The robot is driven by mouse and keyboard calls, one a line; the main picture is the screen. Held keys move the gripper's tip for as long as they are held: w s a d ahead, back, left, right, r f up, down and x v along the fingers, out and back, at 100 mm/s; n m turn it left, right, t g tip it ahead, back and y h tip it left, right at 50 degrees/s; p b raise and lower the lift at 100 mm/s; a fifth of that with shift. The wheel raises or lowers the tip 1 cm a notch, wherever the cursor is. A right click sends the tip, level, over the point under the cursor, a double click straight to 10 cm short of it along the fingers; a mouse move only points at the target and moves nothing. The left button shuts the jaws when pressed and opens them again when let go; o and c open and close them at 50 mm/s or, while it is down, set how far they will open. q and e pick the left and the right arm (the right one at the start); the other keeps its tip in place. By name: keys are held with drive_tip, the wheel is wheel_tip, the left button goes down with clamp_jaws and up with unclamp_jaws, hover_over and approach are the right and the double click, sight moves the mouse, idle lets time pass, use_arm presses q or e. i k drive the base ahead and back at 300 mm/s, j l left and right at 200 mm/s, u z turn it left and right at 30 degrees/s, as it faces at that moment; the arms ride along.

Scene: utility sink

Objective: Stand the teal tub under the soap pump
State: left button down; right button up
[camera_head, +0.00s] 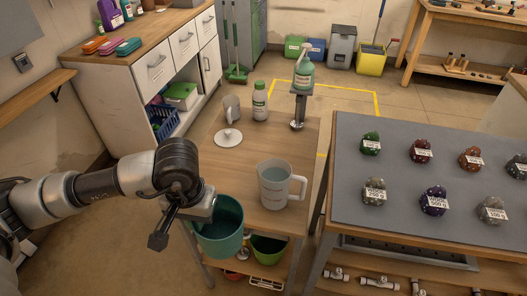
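The teal tub (219,238) is at the front left corner of the small wooden table, its open top facing up. My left gripper (200,207) is at the tub's left rim and appears shut on it; the fingertips are partly hidden. The tub seems to be held off the tabletop, over the table's front left edge. The soap pump (304,76) is a green bottle with a pale pump head, raised on a metal stand at the table's back right. The stand's round foot (297,125) rests on the table. My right gripper is not in view.
A clear measuring jug (274,187) stands between tub and pump. A grey-topped bench (400,240) with labelled rocks adjoins at right.

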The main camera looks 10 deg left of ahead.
sight(285, 156)
drive_tip(key=j+z, duration=0.85)
drive_tip(key=z, duration=0.35)
drive_tip(key=i, duration=0.45)
